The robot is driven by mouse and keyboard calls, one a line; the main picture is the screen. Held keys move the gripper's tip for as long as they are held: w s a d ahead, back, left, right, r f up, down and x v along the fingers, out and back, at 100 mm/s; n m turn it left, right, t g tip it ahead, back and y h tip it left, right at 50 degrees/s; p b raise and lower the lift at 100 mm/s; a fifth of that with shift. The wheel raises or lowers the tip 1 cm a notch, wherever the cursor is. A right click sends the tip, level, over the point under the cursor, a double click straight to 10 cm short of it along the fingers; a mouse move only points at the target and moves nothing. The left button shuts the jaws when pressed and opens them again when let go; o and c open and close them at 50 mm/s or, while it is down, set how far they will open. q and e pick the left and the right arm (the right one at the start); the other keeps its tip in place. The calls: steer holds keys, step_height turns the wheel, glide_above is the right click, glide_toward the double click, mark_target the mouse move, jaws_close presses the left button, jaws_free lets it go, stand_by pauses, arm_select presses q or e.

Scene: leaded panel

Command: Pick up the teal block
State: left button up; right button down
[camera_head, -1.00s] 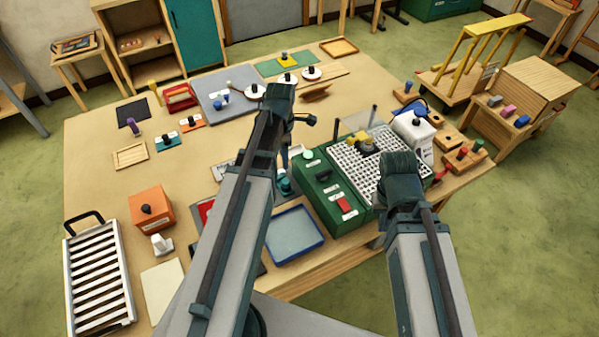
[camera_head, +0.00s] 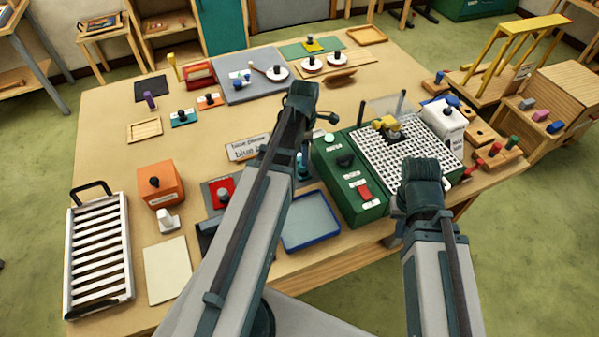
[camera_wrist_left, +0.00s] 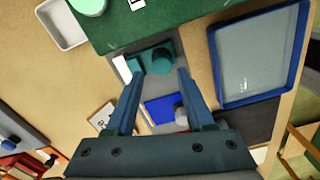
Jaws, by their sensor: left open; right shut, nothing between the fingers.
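The teal block (camera_wrist_left: 157,62), with a round knob-like part, sits on a grey plate beside the green machine in the left wrist view. My left gripper (camera_wrist_left: 159,76) is open, its two blue fingers apart and pointing toward the block, with the tips close to its near side in the picture. I see nothing held between them. In the head view my left gripper (camera_head: 303,150) is over the strip left of the green machine, and its arm hides much of that spot. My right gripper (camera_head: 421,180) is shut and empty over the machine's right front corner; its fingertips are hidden.
The green machine (camera_head: 345,190) with a white grid stands close right of my left gripper. A blue-rimmed tray (camera_head: 310,222) lies in front. A blue block (camera_wrist_left: 160,110) with a grey knob is near my left fingers. An orange box (camera_head: 160,187) stands left.

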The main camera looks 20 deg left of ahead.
mark_target(300, 163)
arm_select(q)
steer(key=shift+f, duration=0.3)
steer(key=f+b, duration=0.5)
steer(key=shift+s+f, duration=0.1)
steer(key=shift+s, duration=0.1)
jaws_close()
